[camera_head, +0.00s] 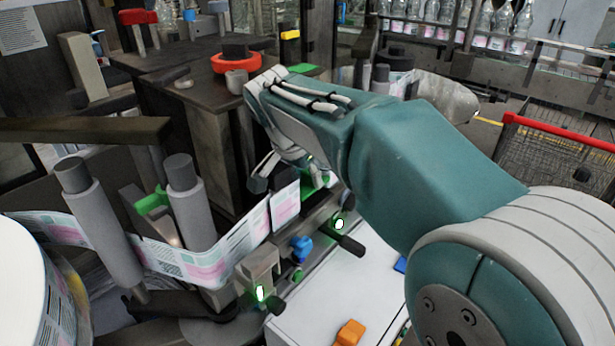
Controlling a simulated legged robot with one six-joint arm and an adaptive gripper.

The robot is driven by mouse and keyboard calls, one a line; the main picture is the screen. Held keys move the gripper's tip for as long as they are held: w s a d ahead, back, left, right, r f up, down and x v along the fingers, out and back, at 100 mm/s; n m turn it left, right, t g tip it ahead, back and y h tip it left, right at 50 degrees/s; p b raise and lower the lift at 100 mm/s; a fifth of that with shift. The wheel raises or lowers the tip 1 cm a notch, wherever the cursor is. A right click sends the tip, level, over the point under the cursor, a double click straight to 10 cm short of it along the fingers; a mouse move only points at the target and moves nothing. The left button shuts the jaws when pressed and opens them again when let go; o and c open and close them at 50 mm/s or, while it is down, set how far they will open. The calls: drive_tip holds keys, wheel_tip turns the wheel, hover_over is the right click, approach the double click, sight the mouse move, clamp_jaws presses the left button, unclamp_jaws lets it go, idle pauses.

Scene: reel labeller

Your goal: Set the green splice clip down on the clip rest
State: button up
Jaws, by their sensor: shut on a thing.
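My gripper (275,178) points down beside the label web, at the end of my teal arm. It is shut, and a green piece, which I take for the green splice clip (316,183), shows by its fingers. The fingers and a label panel hide most of the grip. I cannot tell whether the clip touches the rail below it. I cannot make out the clip rest with certainty.
The printed label web (205,262) runs around grey rollers (193,215) at left. Another green part (153,201) sits between the rollers. An orange block (350,332) lies on the white surface (325,300). A dark cabinet (205,110) stands behind my gripper.

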drive_tip(key=shift+f, duration=0.15)
drive_tip(key=shift+f, duration=0.15)
drive_tip(key=shift+s+d+r, duration=0.15)
drive_tip(key=shift+r, duration=0.15)
idle(0.4)
drive_tip(key=shift+f, duration=0.2)
drive_tip(key=shift+f, duration=0.1)
drive_tip(key=shift+w+r, duration=0.25)
drive_tip(key=shift+r, duration=0.05)
idle(0.3)
drive_tip(key=shift+f, duration=0.1)
